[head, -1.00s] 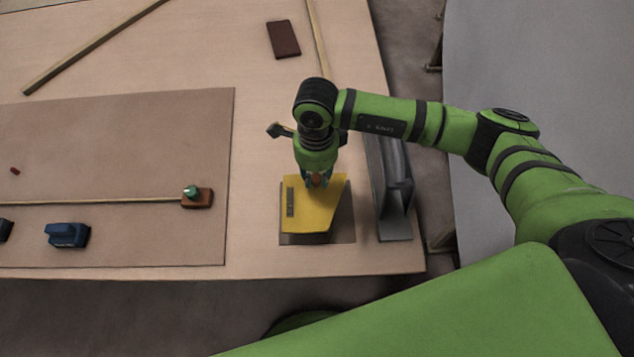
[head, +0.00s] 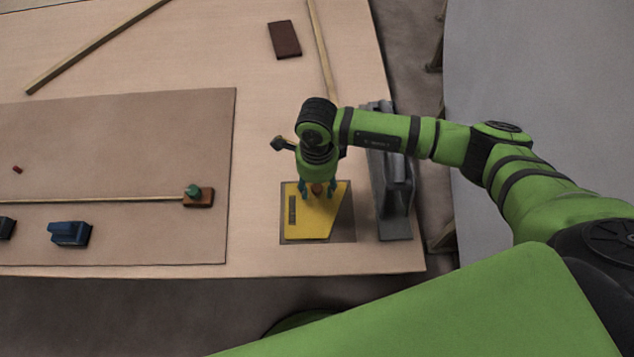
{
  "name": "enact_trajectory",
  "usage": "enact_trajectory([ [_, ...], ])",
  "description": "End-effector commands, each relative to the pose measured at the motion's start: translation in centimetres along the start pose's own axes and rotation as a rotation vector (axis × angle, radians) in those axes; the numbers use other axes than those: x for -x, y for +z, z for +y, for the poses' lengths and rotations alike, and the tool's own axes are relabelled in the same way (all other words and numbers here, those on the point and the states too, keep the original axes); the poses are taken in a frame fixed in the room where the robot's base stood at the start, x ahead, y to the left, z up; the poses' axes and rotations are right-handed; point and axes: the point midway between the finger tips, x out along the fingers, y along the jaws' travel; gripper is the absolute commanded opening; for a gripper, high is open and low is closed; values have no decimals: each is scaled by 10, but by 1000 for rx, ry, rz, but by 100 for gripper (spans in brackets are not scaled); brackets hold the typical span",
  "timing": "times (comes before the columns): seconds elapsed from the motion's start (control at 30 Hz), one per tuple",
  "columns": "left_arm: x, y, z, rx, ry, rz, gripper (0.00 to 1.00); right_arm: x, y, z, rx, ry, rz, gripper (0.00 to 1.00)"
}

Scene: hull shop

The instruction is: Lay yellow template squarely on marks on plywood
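The yellow template (head: 316,215) is a flat plate with one slanted side, a dark label strip on its left and a small orange-brown knob (head: 317,188) near its far edge. It lies over a dark brown rectangle (head: 344,222) near the front right of the work table, whose right part shows bare. My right gripper (head: 318,190) points down over the knob, with its fingers spread to either side and apart from it. The larger brown plywood sheet (head: 120,130) lies at the left; I cannot make out marks on it. My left gripper is not in view.
A grey metal angled piece (head: 394,200) stands close to the right of the template. A thin strip (head: 95,201) ends at a brown block (head: 200,197) with a green knob. A blue block (head: 72,234), a dark red block (head: 284,40) and wooden strips lie elsewhere on the table (head: 205,60).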

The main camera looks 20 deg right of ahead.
Motion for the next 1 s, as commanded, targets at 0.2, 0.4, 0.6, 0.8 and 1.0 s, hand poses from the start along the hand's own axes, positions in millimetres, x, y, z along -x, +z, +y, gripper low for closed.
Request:
enact_trajectory([
  [0.2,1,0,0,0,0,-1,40,9,0,-1,0,-3,-2,50],
  [0.4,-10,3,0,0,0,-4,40,48,1,-2,2,-7,-4,50],
  [0.6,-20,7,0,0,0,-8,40,90,1,-1,1,-5,-3,50],
  [0.8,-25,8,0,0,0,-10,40,116,0,0,0,-1,-1,50],
  [1.0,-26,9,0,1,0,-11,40,124,0,0,0,0,-1,50],
])
